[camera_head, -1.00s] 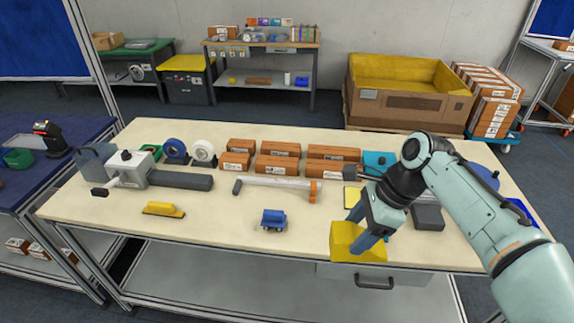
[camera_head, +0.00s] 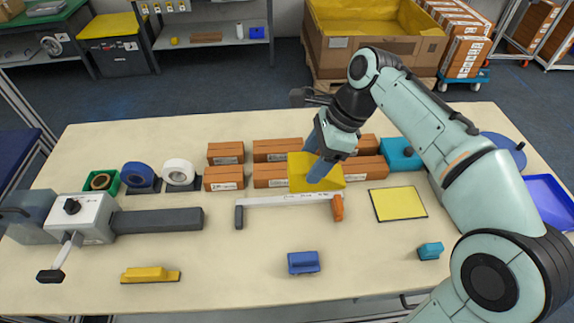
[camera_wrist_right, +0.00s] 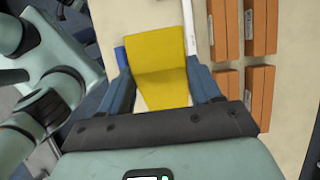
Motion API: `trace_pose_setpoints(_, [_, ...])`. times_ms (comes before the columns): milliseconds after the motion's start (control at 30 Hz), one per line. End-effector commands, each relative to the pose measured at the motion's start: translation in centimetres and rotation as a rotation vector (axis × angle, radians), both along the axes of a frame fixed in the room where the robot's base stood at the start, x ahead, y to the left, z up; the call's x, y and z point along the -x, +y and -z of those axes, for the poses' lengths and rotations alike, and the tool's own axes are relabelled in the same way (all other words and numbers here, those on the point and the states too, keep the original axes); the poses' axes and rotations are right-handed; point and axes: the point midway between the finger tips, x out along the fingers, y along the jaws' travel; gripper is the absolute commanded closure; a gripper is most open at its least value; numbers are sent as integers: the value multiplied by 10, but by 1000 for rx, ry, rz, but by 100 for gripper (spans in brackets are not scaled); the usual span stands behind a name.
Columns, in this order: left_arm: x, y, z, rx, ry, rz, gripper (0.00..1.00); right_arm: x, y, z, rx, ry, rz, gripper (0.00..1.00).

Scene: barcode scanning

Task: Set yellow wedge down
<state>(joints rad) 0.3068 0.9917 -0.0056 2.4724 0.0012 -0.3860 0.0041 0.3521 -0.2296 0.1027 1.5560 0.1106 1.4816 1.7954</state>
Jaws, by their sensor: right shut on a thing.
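The yellow wedge (camera_head: 302,184) is held between the blue fingers of my right gripper (camera_head: 322,167). In the head view it overlaps the brown boxes behind the measuring bar and appears raised above the table. In the right wrist view the wedge (camera_wrist_right: 158,62) fills the space between the two fingers (camera_wrist_right: 160,88). Its underside and its height above the table are hard to judge. My left gripper is not in view.
A flat yellow square (camera_head: 398,204) lies on the table (camera_head: 220,275) to the right. Brown boxes (camera_head: 224,177) stand in rows at the back. A white measuring bar (camera_head: 285,200), blue block (camera_head: 303,262) and teal block (camera_head: 430,251) lie nearby. The front middle has free room.

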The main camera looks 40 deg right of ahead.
Motion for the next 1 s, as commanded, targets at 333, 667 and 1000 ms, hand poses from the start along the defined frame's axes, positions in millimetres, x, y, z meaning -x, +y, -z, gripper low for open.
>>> trace_pose_setpoints(333, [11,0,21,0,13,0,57,2,0,65,-1,6,0,75])
trace_pose_setpoints(667, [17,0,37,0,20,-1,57,2,0,143,-1,2,1,75])
trace_pose_setpoints(1000, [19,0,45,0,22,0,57,2,0,181,0,2,0,75])
